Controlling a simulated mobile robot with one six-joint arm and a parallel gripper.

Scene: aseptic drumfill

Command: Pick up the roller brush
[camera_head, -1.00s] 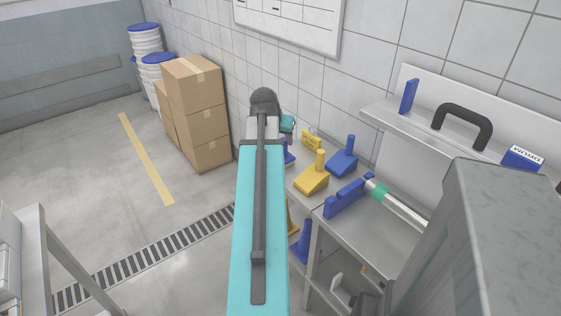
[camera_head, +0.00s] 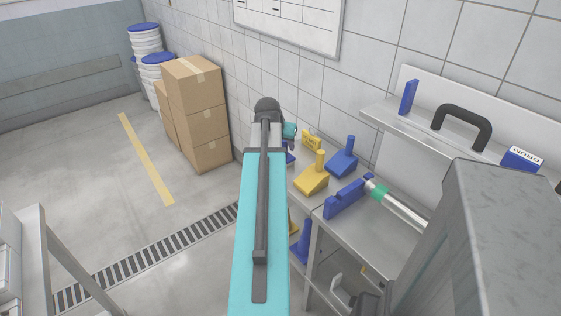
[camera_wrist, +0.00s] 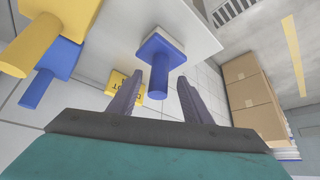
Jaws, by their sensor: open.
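A blue brush with a pale-edged square block and a round post handle (camera_wrist: 159,72) shows in the wrist view, its handle pointing toward me. My gripper (camera_wrist: 160,77) is open, one finger on each side of that handle in the picture; I cannot tell how deep the fingers reach. In the head view this blue brush (camera_head: 290,158) is mostly hidden behind my arm. Another blue brush (camera_head: 343,158) and a yellow one (camera_head: 312,178) stand on the metal shelf. I cannot tell for sure which is the roller brush.
A blue holder (camera_head: 346,197) with a green-collared white tube (camera_head: 404,209) lies right of the brushes. A yellow sign (camera_head: 311,139) stands near the tiled wall. Cardboard boxes (camera_head: 197,110) and lidded buckets (camera_head: 147,40) stand at the back. The floor left of my arm is open.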

